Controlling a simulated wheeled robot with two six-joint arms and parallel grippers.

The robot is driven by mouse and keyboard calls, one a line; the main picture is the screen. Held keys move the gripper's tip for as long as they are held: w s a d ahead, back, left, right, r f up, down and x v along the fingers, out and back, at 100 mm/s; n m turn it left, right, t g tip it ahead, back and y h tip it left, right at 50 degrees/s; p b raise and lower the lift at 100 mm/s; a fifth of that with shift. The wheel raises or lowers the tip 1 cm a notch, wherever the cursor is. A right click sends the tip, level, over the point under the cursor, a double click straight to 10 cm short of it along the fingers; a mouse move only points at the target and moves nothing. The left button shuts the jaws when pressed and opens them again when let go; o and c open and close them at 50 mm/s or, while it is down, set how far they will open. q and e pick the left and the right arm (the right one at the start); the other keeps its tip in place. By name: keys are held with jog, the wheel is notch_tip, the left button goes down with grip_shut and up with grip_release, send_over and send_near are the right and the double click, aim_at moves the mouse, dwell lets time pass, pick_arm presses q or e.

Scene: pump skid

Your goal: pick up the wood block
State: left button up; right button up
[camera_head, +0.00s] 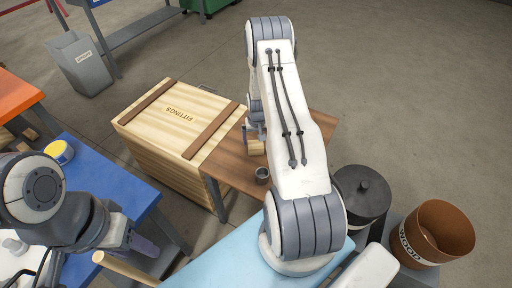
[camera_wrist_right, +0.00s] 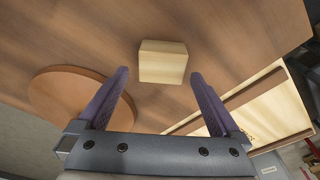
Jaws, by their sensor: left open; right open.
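The wood block (camera_head: 254,148) is a small pale block on the brown table, partly hidden by my right arm. In the right wrist view the wood block (camera_wrist_right: 163,61) lies just beyond and between the fingertips, and nothing is gripped. My right gripper (camera_wrist_right: 160,76) is open, with a purple finger to either side of the block's line; I cannot tell if it touches the block. In the head view it is mostly hidden behind my arm. My left gripper (camera_head: 143,246) is at lower left over the blue table's edge, far from the block.
A dark cup (camera_head: 262,176) stands near the block. A round brown disc (camera_wrist_right: 75,98) shows left of the fingers in the wrist view. A wooden FITTINGS crate (camera_head: 178,122) adjoins the table. A black lidded bin (camera_head: 362,200) and a brown WOOD bucket (camera_head: 437,233) stand at right.

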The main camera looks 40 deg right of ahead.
aim_at(256, 144)
jog(key=f, duration=0.4)
jog(key=shift+w+f, duration=0.25)
jog(key=c, duration=1.2)
jog(key=shift+r, duration=0.1)
notch_tip(256, 144, up, 4)
jog(key=shift+w, duration=0.1)
jog(key=s+d+r, duration=0.1)
jog(key=s+r, duration=0.1)
jog(key=s, duration=0.1)
jog(key=s+d+r+b, duration=0.1)
jog(key=s+r, duration=0.1)
jog(key=s, duration=0.2)
jog(key=s+d+r, duration=0.2)
jog(key=s+r, duration=0.1)
jog(key=s, duration=0.1)
jog(key=shift+d, duration=0.1)
